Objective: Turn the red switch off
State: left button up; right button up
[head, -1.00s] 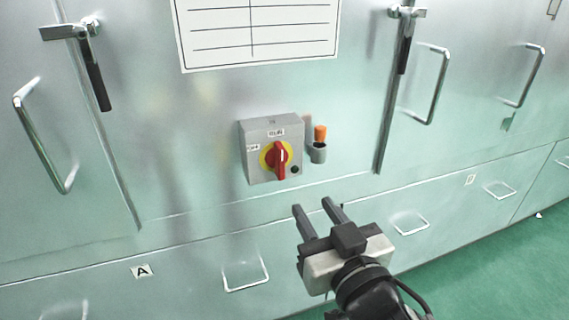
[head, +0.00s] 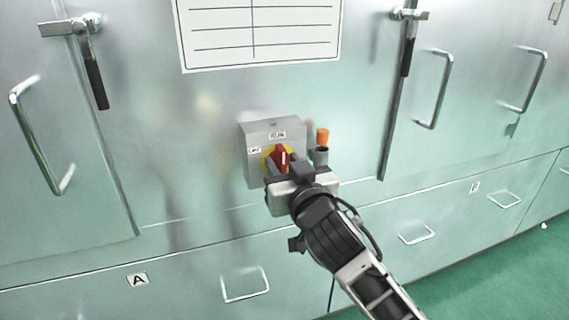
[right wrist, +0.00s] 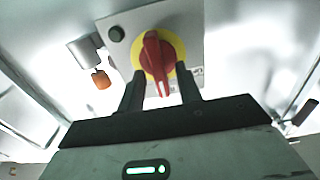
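The red switch (head: 283,158) is a rotary knob on a yellow disc, on the front of a grey box (head: 253,172) fixed to the metal cabinet. In the head view its handle points upright, its lower part hidden by my right gripper (head: 276,167). In the right wrist view the red switch (right wrist: 154,56) lies just beyond and between the two fingertips of the right gripper (right wrist: 160,77). The fingers are apart, one to each side of the knob's handle; I cannot tell whether they touch it. My left gripper is not in view.
An orange-capped grey cylinder (head: 322,136) sticks out just right of the box. Metal door handles (head: 434,90) and drawer pulls (head: 245,286) stand out from the cabinet. A white label sheet (head: 258,32) is above. Green floor (head: 480,275) is at lower right.

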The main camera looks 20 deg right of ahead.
jog(key=shift+w, duration=0.1)
jog(key=c, duration=0.7)
grip_shut()
